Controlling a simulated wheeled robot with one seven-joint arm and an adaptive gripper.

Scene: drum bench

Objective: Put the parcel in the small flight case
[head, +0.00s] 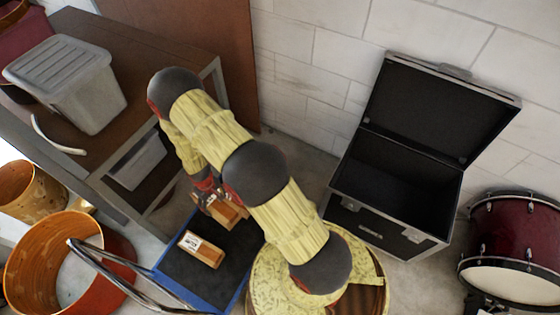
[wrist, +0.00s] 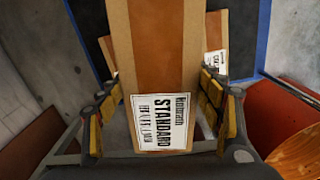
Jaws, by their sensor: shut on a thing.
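My gripper (wrist: 162,112) is shut on a brown parcel (wrist: 158,50) with a white label reading STANDARD. In the head view this parcel (head: 230,213) shows partly behind my arm, over the blue-edged tray (head: 225,275). I cannot tell whether it is clear of the tray. A second labelled parcel (head: 201,249) lies on the tray's dark floor, and it also shows behind the held one in the wrist view (wrist: 216,40). The black flight case (head: 372,226) stands open at the right by the wall, lid raised, its visible interior empty and dark.
A round, patterned yellow-topped piece (head: 267,280) stands under my arm, between tray and case. A dark red drum (head: 512,235) is right of the case. A workbench (head: 150,48) with a lidded grey bin (head: 80,88) is at the left. Wooden drum shells (head: 35,265) stand lower left.

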